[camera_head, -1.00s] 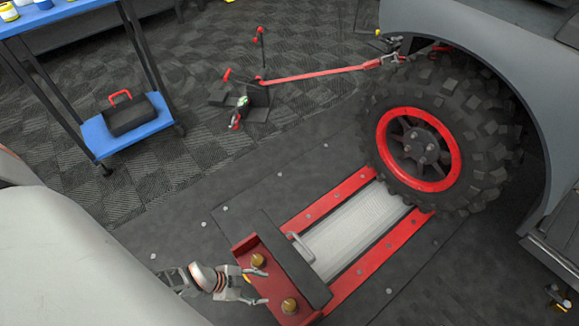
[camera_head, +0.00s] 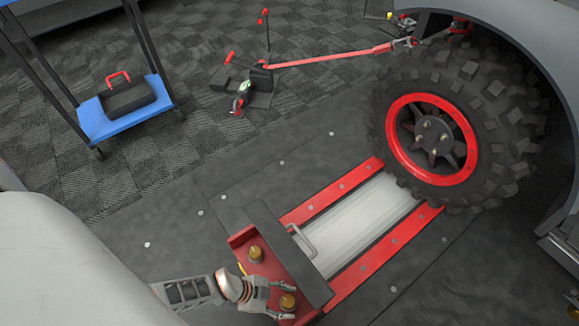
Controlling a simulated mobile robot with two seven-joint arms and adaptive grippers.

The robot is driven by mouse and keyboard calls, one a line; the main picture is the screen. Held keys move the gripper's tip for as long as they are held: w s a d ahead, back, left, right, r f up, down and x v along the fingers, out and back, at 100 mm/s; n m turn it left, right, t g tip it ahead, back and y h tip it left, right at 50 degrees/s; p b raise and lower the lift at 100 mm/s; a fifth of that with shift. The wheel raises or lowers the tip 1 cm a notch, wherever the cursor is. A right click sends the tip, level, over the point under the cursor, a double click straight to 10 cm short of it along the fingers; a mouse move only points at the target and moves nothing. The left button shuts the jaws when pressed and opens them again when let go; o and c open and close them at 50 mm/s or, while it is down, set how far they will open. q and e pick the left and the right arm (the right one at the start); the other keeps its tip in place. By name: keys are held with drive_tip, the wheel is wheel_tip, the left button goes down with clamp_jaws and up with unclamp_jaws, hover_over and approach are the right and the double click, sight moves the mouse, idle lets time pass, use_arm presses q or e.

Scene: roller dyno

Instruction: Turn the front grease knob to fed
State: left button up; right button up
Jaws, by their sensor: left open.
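Two brass grease knobs sit on the red end plate (camera_head: 238,238) of the roller dyno. One knob (camera_head: 256,254) is at the upper left of the plate. The other knob (camera_head: 288,301) is nearer the bottom of the picture. I cannot read any fed marking or tell which way either knob points. My left gripper (camera_head: 290,301) is open, with one finger on each side of the lower knob. I cannot tell whether the fingers touch it. My right gripper is not in view.
A dark cover bar with a metal handle (camera_head: 301,242) stands beside the knobs. The pale roller (camera_head: 365,222) lies between red rails, with a big tyre (camera_head: 485,125) at its far end. A red strap (camera_head: 325,59) runs to a floor anchor. A blue cart (camera_head: 125,122) holds a toolbox.

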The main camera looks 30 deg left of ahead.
use_arm(q)
drive_tip(key=shift+w, duration=0.1)
drive_tip(key=c, duration=1.1)
drive_tip(key=shift+w+r+m+g, duration=0.1)
drive_tip(key=shift+w+m+g, duration=0.1)
drive_tip(key=shift+m+g, duration=0.45)
drive_tip(key=m+g+h, duration=0.1)
drive_tip(key=m, duration=0.1)
drive_tip(key=shift+s+m+g, duration=0.15)
drive_tip(key=shift+m+g, duration=0.1)
drive_tip(key=shift+m, duration=0.1)
drive_tip(key=shift+m+g, duration=0.4)
drive_tip(key=o, duration=1.1)
drive_tip(key=shift+a, duration=0.1)
